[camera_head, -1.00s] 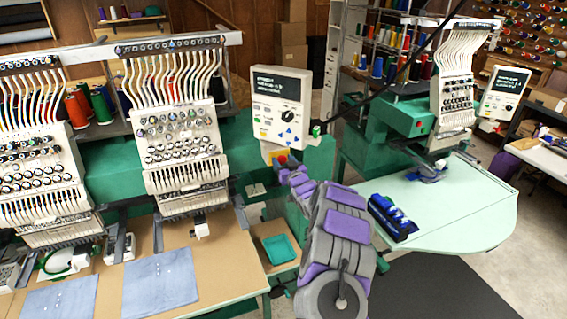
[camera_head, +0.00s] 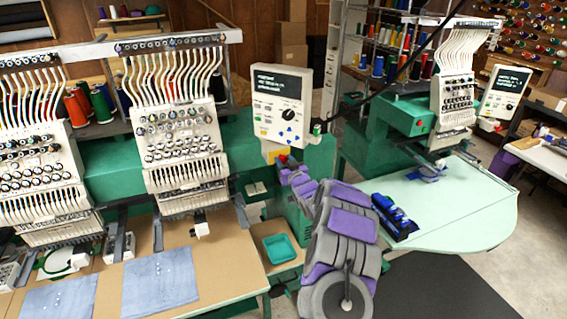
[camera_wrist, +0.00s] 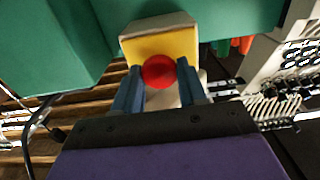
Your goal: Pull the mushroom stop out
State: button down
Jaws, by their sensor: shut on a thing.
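The red mushroom stop (camera_wrist: 159,71) sits on a yellow-faced box (camera_wrist: 160,44) in the wrist view. My gripper (camera_wrist: 160,88) has one blue-grey finger on each side of the red head and is shut on it. In the head view, the stop (camera_head: 282,158) is a small red spot below the control panel, and my arm reaches up to it. The fingertips are hidden there behind my arm, and how far the stop stands out cannot be told.
The control panel (camera_head: 280,103) hangs just above the stop. A green machine body (camera_head: 110,165) lies to the left. A teal tray (camera_head: 280,248) rests on the wooden table below.

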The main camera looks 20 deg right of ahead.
jog(key=shift+s+f, duration=0.1)
jog(key=shift+f, duration=0.05)
jog(key=c, duration=1.1)
grip_release()
jog(key=o, duration=0.3)
jog(key=shift+s+d+r, duration=0.1)
jog(key=shift+s+r, duration=0.1)
jog(key=shift+o, duration=0.7)
jog(key=shift+w+f, duration=0.1)
jog(key=shift+w, duration=0.05)
jog(key=s+b, duration=0.1)
jog(key=s, duration=1.6)
jog(key=shift+s+b, duration=0.2)
jog(key=shift+b, duration=0.2)
jog(key=shift+f, duration=0.1)
